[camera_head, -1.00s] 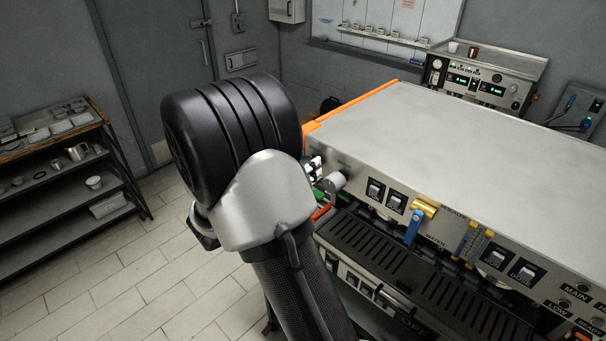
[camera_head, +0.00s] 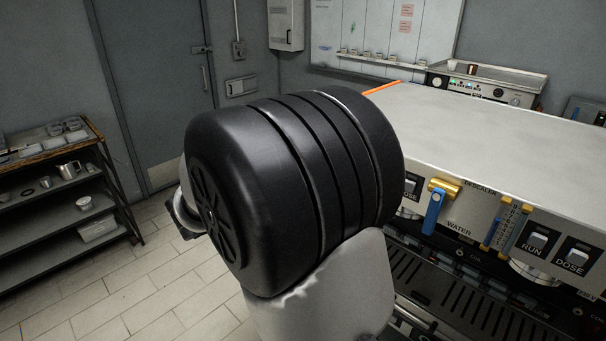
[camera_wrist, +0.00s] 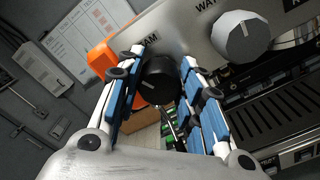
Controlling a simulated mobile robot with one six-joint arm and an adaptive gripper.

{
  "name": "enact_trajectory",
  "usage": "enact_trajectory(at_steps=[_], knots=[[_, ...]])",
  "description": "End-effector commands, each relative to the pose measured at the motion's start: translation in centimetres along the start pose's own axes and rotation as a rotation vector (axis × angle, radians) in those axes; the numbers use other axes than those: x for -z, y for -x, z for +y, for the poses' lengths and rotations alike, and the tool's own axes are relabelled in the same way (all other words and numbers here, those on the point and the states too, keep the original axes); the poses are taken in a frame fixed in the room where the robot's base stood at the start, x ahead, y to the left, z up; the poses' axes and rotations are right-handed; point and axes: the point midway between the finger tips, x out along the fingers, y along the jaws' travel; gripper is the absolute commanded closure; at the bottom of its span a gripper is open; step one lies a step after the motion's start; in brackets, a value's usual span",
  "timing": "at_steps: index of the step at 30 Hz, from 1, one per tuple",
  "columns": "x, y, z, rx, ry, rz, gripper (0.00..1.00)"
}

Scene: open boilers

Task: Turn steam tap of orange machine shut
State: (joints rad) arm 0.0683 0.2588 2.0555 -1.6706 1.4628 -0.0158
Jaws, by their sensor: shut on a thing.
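The steam tap is a round black knob (camera_wrist: 161,82) with a light pointer line. In the wrist view it is on the front panel below a label ending in "AM". My gripper (camera_wrist: 161,70) has its blue-padded fingers on either side of this knob and is shut on it. The orange machine shows its orange side (camera_wrist: 103,57) left of the knob in the wrist view. In the head view its steel top and front panel (camera_head: 470,210) are at the right. My arm hides the tap and my gripper there.
A large silver knob (camera_wrist: 240,38) near a "WAT" label is right of my fingers. A blue-handled valve (camera_head: 434,211) and switches (camera_head: 573,257) line the front. The black drip grate (camera_head: 455,290) lies below. Shelving (camera_head: 60,235) stands at the left, with open floor between.

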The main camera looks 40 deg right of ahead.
Motion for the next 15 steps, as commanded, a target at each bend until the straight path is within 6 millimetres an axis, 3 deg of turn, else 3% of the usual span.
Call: enact_trajectory(at_steps=[15], knots=[[0.24, -0.01, -0.37, 0.001, -0.378, 0.000, 0.90]])
